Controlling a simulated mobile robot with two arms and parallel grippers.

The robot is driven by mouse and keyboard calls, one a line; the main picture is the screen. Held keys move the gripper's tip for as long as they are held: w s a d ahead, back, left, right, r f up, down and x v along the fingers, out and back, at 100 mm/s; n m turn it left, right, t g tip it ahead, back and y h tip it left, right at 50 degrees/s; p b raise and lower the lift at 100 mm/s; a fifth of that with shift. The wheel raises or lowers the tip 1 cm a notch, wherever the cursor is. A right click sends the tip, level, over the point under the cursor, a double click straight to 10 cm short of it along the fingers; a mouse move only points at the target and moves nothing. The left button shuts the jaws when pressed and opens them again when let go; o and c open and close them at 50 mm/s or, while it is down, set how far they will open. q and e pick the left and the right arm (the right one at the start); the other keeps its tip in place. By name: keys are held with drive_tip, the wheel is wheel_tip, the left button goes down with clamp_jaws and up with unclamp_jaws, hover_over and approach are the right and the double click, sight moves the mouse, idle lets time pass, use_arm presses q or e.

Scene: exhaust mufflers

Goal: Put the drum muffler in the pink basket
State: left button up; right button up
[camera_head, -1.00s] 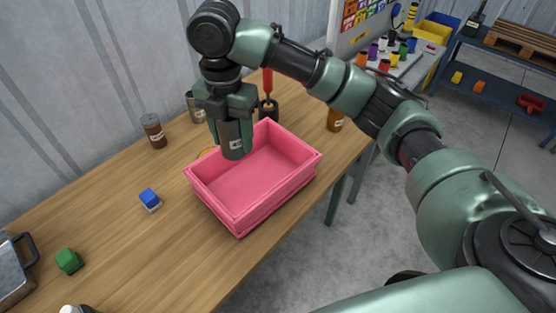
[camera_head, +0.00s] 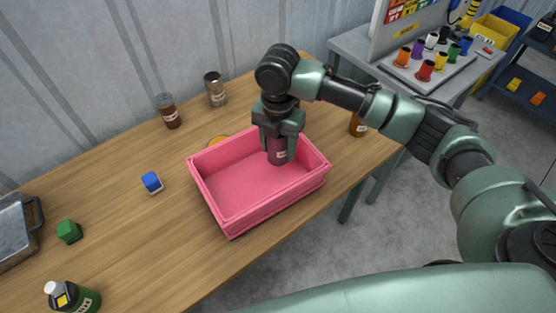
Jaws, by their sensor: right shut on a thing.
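The pink basket (camera_head: 238,222) stands on the wooden table, open side up. My right gripper (camera_head: 279,150) is shut on a small dark cylinder with a pale label, the drum muffler (camera_head: 278,157). The gripper points down over the back right part of the basket, with the muffler's lower end below the rim level. I cannot tell whether the muffler touches the basket floor. My left gripper is not in view.
Two jars (camera_head: 170,112) (camera_head: 215,90) stand near the wall, and an amber bottle (camera_head: 357,125) is at right. A blue block (camera_head: 151,182), green block (camera_head: 68,231), dark bottle (camera_head: 75,298) and metal pan (camera_head: 17,228) are at left. The table before the basket is clear.

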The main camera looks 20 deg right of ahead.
sight(277, 154)
wheel_tip(277, 154, down, 3)
drive_tip(key=shift+a, duration=0.15)
wheel_tip(277, 154, down, 3)
drive_tip(key=shift+f+p, duration=0.2)
drive_tip(key=shift+p, duration=0.25)
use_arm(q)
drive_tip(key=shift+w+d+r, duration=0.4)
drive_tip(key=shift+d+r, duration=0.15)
use_arm(e)
drive_tip(key=shift+f, duration=0.3)
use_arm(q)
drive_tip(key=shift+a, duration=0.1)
use_arm(e)
drive_tip(key=shift+f, duration=0.1)
drive_tip(key=o, duration=1.5)
use_arm(q)
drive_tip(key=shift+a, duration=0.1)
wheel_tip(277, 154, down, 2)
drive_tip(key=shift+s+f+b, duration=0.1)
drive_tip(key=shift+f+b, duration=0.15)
drive_tip(key=shift+b, duration=1)
use_arm(e)
wheel_tip(277, 154, up, 12)
drive_tip(key=shift+r, duration=0.15)
